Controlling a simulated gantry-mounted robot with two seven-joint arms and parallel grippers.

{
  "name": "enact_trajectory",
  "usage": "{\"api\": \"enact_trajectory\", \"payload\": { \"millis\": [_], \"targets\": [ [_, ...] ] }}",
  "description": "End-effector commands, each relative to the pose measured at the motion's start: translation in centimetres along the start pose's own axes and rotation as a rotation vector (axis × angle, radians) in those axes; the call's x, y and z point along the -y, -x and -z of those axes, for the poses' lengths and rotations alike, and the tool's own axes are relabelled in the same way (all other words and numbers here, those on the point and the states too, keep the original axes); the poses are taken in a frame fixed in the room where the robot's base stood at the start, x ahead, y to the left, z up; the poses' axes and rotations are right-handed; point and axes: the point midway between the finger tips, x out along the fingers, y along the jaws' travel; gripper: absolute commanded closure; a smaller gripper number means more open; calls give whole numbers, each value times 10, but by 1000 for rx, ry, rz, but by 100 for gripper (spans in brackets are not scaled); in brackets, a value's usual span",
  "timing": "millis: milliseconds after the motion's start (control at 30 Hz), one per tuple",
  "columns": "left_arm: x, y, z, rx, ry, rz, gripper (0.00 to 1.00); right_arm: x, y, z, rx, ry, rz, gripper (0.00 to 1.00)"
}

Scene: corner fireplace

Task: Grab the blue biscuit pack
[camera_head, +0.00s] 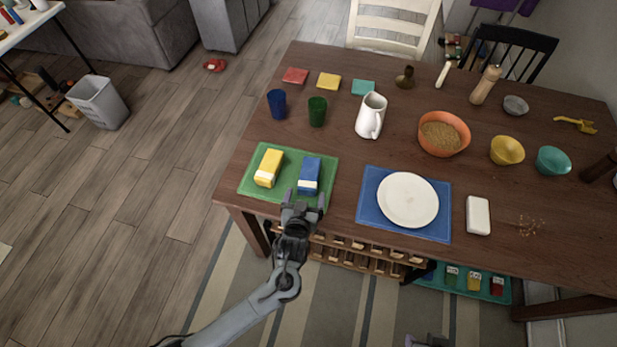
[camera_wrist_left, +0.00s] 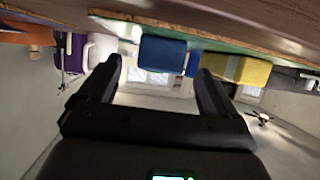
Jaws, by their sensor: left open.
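The blue biscuit pack (camera_head: 309,175), with a white end, lies on the green mat (camera_head: 248,187) near the table's front left edge. A yellow pack (camera_head: 269,167) lies to its left on the same mat. My left gripper (camera_head: 305,199) is open and empty at the pack's near end, by the table edge. In the left wrist view, which is upside down, the blue pack (camera_wrist_left: 163,54) shows ahead between the open fingers, apart from them. The yellow pack (camera_wrist_left: 240,69) shows to its right there. A small part of my right gripper (camera_head: 428,341) shows at the bottom edge.
A blue mat (camera_head: 444,226) with a white plate (camera_head: 408,200) lies to the right. Behind stand a blue cup (camera_head: 277,104), a green cup (camera_head: 317,111) and a white jug (camera_head: 370,116). Bowls (camera_head: 507,150) stand farther right. A wooden rack (camera_head: 355,258) shows below the table's front edge.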

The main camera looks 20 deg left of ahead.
Motion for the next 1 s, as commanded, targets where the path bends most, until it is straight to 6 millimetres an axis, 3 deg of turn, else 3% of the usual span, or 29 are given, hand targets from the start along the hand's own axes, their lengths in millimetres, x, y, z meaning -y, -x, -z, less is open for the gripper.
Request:
{"api": "enact_trajectory", "payload": {
  "millis": [267, 600, 933, 1000],
  "targets": [
    [0, -17, 1, -1, 0, 1, 8, 0, -5, -2, 0, 1, -1, 57],
    [1, -57, 3, 0, 0, 0, 8, -2, -17, -6, 0, 9, -7, 57],
    [1, -63, 4, 2, 2, -1, 8, -2, -18, -6, 0, 9, -7, 57],
    [1, -63, 4, 2, 2, -1, 16, -1, -18, -6, 0, 8, -6, 57]
  ]
}}
